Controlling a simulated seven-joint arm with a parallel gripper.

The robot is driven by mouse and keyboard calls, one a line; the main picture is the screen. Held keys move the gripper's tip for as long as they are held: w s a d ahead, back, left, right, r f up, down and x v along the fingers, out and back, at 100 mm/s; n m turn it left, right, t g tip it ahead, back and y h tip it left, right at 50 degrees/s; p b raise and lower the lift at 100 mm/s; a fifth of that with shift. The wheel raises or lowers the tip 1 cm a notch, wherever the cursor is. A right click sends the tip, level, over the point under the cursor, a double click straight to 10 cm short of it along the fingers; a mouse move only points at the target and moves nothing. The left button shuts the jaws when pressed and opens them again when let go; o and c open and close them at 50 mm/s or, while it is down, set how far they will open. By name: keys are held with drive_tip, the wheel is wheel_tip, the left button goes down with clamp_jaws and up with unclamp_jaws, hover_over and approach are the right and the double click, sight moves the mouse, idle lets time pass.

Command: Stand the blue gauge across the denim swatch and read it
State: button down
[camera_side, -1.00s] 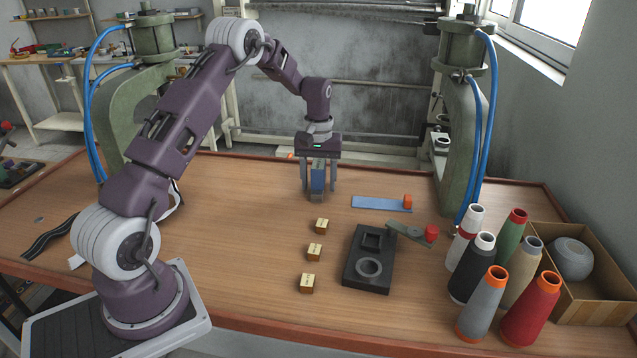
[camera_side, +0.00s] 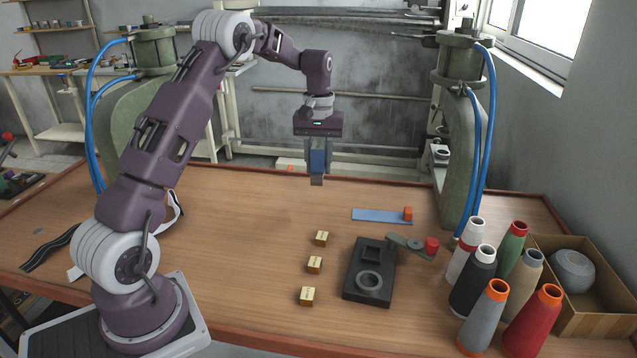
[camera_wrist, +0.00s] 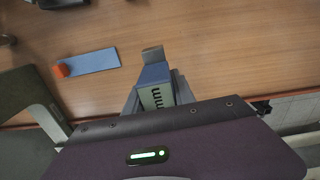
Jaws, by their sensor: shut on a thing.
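My gripper (camera_side: 318,172) is shut on the blue gauge (camera_side: 318,160) and holds it upright, raised above the back middle of the table. The gauge has a blue body and a grey lower end; in the wrist view (camera_wrist: 154,76) a pale face marked "mm" shows. My fingers cover part of its sides, and no reading can be made out. The denim swatch (camera_side: 376,215) is a flat blue strip on the table, to the right of my gripper and apart from the gauge. It also shows in the wrist view (camera_wrist: 94,62), left of the gauge.
An orange block (camera_side: 408,213) sits at the swatch's right end. In front are a dark block with a ring (camera_side: 357,290), a grey lever with a red knob (camera_side: 431,245) and three small wooden blocks (camera_side: 314,264). Thread cones (camera_side: 487,318) and a cardboard box (camera_side: 597,317) stand right.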

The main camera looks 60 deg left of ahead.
hover_over(372, 215)
wheel_tip(372, 215, down, 3)
drive_tip(key=shift+r, duration=0.15)
drive_tip(key=shift+f, duration=2.5)
drive_tip(key=shift+f, duration=0.5)
drive_tip(key=c, duration=1)
unclamp_jaws()
drive_tip(key=shift+o, duration=0.2)
